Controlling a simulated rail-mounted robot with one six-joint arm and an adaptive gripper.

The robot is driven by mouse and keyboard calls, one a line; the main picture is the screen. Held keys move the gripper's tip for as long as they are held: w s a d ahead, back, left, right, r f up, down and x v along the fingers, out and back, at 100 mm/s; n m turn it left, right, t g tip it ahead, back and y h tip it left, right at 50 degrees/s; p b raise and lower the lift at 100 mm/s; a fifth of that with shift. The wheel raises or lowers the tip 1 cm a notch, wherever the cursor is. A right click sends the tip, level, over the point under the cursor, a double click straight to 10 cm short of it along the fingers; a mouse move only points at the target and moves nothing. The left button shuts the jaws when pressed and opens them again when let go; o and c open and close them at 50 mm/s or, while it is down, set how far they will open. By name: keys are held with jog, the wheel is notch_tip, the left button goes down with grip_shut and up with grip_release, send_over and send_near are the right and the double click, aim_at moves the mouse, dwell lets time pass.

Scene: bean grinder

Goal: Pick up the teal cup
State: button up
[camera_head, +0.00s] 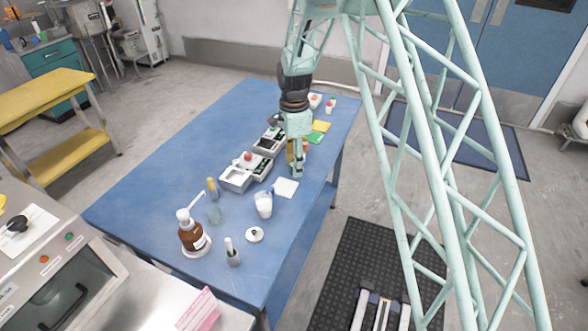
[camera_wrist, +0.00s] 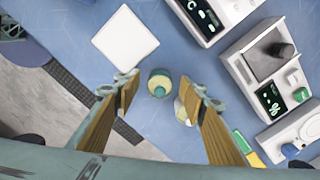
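My gripper (camera_head: 297,174) points down over the far half of the blue table in the head view. In the wrist view my gripper (camera_wrist: 160,92) is open, its two tan-padded fingers well apart. A second pale and teal round thing (camera_wrist: 182,110) is partly hidden by the right finger. I cannot tell for sure that either is the teal cup.
A white square (camera_head: 286,187) lies close to my gripper; it also shows in the wrist view (camera_wrist: 125,38). Grey and white boxes (camera_head: 236,179) stand to the left. A white cup (camera_head: 264,205) and a brown bottle (camera_head: 191,235) stand nearer. The table's right side is mostly clear.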

jog(key=shift+c, duration=0.5)
jog(key=c, duration=0.9)
jog(key=shift+o, duration=0.2)
jog(key=shift+r, duration=0.15)
jog(key=shift+r+p, duration=0.4)
jog(key=shift+r, duration=1.25)
jog(key=s, duration=0.5)
jog(key=s+r, duration=0.1)
jog(key=s, duration=0.4)
jog(key=s+p, duration=0.1)
jog(key=s, duration=0.5)
jog(key=shift+r, duration=0.2)
